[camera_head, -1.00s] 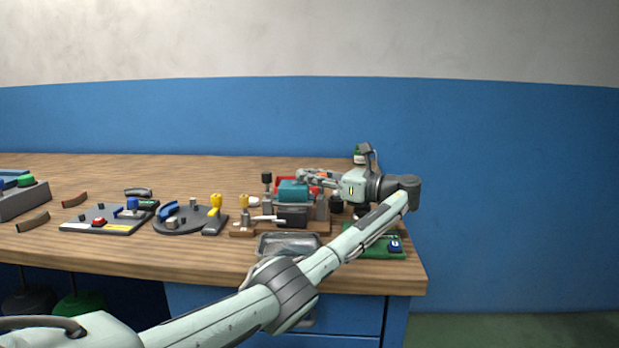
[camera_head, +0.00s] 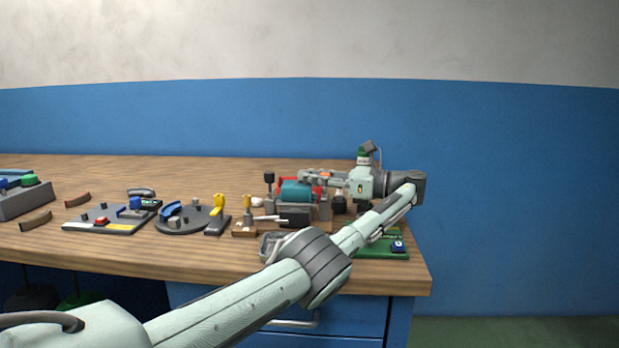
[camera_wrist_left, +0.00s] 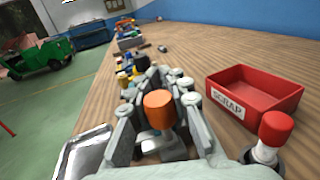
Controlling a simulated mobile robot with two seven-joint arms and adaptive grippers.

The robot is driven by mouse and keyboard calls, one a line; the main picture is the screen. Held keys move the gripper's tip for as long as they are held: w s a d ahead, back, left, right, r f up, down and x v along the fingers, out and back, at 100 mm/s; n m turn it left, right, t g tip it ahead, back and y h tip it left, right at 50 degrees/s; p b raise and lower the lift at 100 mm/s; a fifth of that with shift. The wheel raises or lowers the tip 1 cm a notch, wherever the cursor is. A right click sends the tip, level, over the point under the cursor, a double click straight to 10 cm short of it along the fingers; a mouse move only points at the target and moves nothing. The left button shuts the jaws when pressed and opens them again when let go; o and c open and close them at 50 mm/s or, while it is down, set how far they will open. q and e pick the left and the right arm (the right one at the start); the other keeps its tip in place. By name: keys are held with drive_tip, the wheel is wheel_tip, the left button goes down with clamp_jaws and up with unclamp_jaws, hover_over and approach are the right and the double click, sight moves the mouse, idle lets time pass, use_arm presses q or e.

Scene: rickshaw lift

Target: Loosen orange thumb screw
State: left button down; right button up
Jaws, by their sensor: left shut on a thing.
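The orange thumb screw (camera_wrist_left: 158,110) stands between the grey fingers of my left gripper (camera_wrist_left: 160,95) in the left wrist view. The fingers are shut on it, one on each side. The screw's lower part is mostly hidden by the fingers. My right gripper is not in view.
A red scrap bin (camera_wrist_left: 253,92) and a red-topped post (camera_wrist_left: 275,130) stand right of the gripper in the left wrist view. A metal tray (camera_wrist_left: 85,152) is at lower left. Several fixtures, including a round grey base (camera_head: 188,222), line the bench to the left.

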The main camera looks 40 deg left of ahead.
use_arm(q)
drive_tip(key=c, duration=1.4)
unclamp_jaws()
drive_tip(key=shift+s, duration=0.1)
wheel_tip(320, 180, up, 10)
